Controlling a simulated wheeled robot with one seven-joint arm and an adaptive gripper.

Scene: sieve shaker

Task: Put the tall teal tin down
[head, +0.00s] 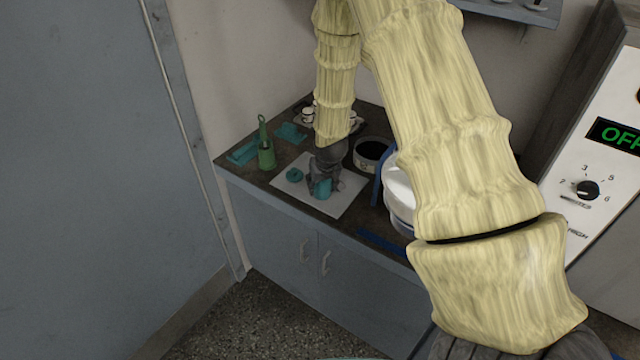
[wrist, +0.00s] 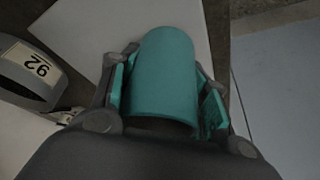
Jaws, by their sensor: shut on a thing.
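The tall teal tin (wrist: 160,75) is between the two fingers of my gripper (wrist: 168,95) in the wrist view, and the fingers are shut on it. In the head view the teal tin (head: 322,188) shows at the end of my gripper (head: 324,172), over a white sheet (head: 340,205) on the dark counter. I cannot tell whether the tin's base touches the sheet. My forearm hides part of the counter behind the gripper.
A small teal round thing (head: 294,174) lies on the white sheet, left of the tin. A dark-filled round pan (head: 371,152) and a white and blue machine (head: 400,200) are at right.

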